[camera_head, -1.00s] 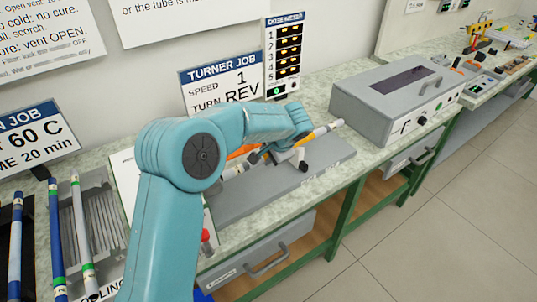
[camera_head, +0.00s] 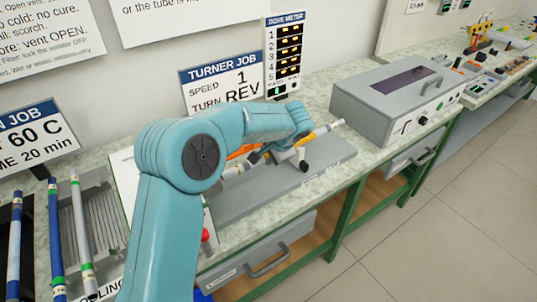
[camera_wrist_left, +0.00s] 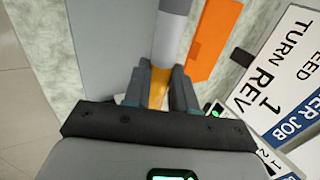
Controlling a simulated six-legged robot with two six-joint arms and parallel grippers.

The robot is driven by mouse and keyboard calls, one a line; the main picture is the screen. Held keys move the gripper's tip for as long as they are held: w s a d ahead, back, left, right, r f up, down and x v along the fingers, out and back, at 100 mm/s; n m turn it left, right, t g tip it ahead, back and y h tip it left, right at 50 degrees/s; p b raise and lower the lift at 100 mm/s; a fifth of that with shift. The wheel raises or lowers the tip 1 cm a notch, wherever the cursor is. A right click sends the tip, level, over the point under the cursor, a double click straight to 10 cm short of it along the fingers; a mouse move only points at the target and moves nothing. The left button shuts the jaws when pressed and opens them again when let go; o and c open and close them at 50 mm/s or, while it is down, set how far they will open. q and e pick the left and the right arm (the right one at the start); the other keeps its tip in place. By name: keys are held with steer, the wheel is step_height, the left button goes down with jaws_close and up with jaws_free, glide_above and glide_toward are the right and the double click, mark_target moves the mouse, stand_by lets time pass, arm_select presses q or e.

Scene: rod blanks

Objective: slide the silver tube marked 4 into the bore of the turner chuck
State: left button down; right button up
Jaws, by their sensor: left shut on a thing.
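My left gripper (camera_wrist_left: 160,78) is shut on a silver tube (camera_wrist_left: 171,38) with a yellow-orange band, seen between the fingers in the left wrist view. In the head view the tube's pale end (camera_head: 337,123) sticks out to the upper right past its band, over the turner's grey base plate (camera_head: 255,190). The left gripper (camera_head: 268,155) is mostly behind my forearm there. An orange part of the turner (camera_head: 241,151) shows beside it, and an orange block (camera_wrist_left: 213,40) lies right of the tube in the wrist view. The chuck bore and the mark 4 cannot be made out.
A grey box oven (camera_head: 395,95) stands right of the turner. Racks with blue and silver tubes (camera_head: 82,225) are at the left. The turner job sign (camera_head: 222,82) and dose meter (camera_head: 284,55) stand behind. The bench's front edge is close to the base plate.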

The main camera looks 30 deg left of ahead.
mark_target(251, 165)
arm_select(q)
steer(key=shift+s+a+b, duration=0.1)
steer(key=shift+s+b, duration=0.1)
steer(key=shift+b, duration=0.1)
stand_by(0.6)
steer(key=shift+s+a+b, duration=0.35)
steer(key=shift+s+b, duration=0.15)
steer(key=shift+s, duration=0.3)
steer(key=shift+s+a+b, duration=0.3)
steer(key=shift+s+b, duration=0.25)
steer(key=shift+s, duration=0.2)
steer(key=shift+s+a+b, duration=0.35)
steer(key=shift+s+b, duration=0.15)
steer(key=shift+s, duration=0.3)
steer(key=c, duration=0.8)
jaws_free()
steer(key=shift+c, duration=0.2)
steer(key=shift+r, duration=0.1)
steer(key=p+v, duration=0.1)
steer(key=v, duration=1.5)
steer(key=shift+r, duration=0.1)
